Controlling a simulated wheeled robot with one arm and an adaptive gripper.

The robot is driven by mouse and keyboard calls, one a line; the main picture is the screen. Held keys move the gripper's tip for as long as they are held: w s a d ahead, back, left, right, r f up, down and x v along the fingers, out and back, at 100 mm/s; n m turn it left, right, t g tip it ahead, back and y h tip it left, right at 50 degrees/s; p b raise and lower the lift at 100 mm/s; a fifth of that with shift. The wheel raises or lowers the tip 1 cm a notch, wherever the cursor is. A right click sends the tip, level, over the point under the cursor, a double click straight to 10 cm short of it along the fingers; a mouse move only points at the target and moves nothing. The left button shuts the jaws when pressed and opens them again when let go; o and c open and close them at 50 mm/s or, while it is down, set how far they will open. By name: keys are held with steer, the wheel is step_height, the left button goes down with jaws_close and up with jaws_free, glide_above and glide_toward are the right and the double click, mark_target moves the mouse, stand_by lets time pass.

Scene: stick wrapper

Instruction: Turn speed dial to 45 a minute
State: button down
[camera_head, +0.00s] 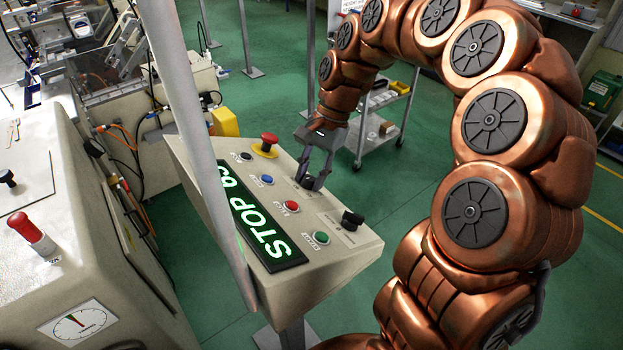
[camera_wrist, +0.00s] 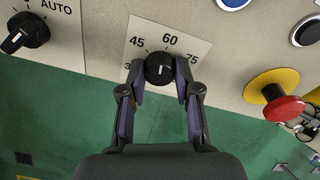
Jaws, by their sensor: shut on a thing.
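The speed dial (camera_wrist: 160,68) is a black round knob on a pale scale plate marked 45, 60 and 75 in the wrist view; a lower number at the left is partly hidden. A small light mark shows on the knob, seemingly towards 60, but its exact direction is unclear. My gripper (camera_wrist: 160,78) is shut on the dial, one finger on each side. In the head view my gripper (camera_head: 314,180) reaches down onto the control panel (camera_head: 335,262) and hides the dial. The panel display (camera_head: 258,215) reads STOP and a number beginning with 6.
A red emergency button (camera_wrist: 284,108) on a yellow base is right of the dial in the wrist view. A black selector knob marked AUTO (camera_wrist: 24,36) is left. Blue (camera_head: 267,180), red (camera_head: 291,205) and green (camera_head: 320,237) buttons line the panel. A grey post (camera_head: 190,100) stands before it.

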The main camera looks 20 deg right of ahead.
steer(key=n+b, duration=0.4)
steer(key=b, duration=0.1)
steer(key=shift+f+t, duration=0.25)
steer(key=shift+t, duration=0.05)
steer(key=n+b, duration=0.1)
steer(key=n, duration=0.1)
steer(key=n+b, duration=0.1)
steer(key=b, duration=0.1)
steer(key=n+b, duration=0.1)
steer(key=n, duration=0.1)
steer(key=shift+r+n+y, duration=0.25)
steer(key=shift+n+y, duration=0.05)
steer(key=shift+r, duration=0.1)
steer(key=c, duration=0.8)
jaws_free()
steer(key=shift+b+v, duration=0.3)
steer(key=shift+v, duration=3.4)
steer(key=shift+s+r, duration=0.1)
